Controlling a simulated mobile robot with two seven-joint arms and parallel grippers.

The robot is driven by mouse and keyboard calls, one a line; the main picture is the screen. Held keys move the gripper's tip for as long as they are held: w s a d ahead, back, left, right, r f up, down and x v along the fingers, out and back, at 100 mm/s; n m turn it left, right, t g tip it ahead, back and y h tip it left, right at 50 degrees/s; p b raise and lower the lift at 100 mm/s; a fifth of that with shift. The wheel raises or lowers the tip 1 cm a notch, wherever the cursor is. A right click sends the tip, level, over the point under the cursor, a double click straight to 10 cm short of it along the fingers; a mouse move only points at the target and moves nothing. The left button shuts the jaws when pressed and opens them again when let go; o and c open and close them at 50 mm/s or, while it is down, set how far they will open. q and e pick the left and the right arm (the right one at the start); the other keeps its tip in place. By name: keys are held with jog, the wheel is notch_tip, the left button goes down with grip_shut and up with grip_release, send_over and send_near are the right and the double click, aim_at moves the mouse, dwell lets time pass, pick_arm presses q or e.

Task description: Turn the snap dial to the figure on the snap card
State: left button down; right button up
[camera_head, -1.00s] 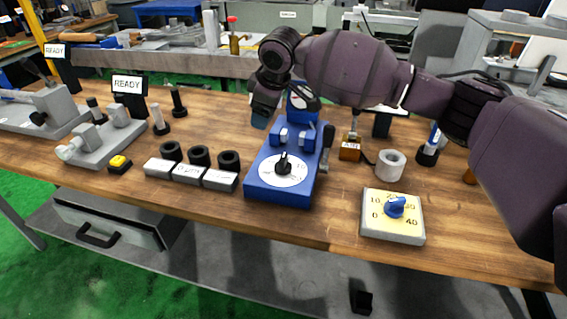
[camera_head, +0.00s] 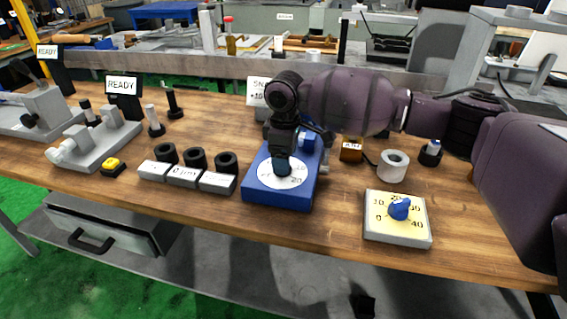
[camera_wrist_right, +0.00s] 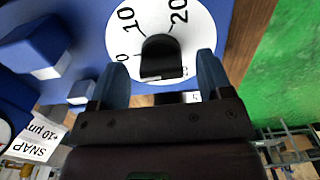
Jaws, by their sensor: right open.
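The blue fixture (camera_head: 257,194) stands mid-table and bears a white dial plate (camera_head: 297,180) with printed figures. The black dial knob (camera_wrist_right: 162,58) shows in the right wrist view, with 10 and 20 printed beyond it. I cannot tell which figure it points at. My right gripper (camera_head: 283,168) is over the dial, fingers down; in the right wrist view its open fingers (camera_wrist_right: 162,80) are on either side of the knob, with gaps. The snap card (camera_wrist_right: 38,138) reads "SNAP +10 µm"; in the head view the card (camera_head: 257,92) is partly hidden behind my arm.
A yellow-faced box (camera_head: 380,222) with a blue knob and figures stands front right. White blocks (camera_head: 183,176), black rings (camera_head: 195,158) and a yellow button (camera_head: 112,164) lie left of the fixture. A white ring (camera_head: 393,166) stands to its right. The front table strip is mostly clear.

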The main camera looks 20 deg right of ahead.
pick_arm(q)
jog(key=shift+w+r, duration=0.1)
jog(key=shift+w, duration=0.25)
pick_arm(e)
jog(key=shift+f, duration=1)
pick_arm(q)
jog(key=shift+s, duration=0.1)
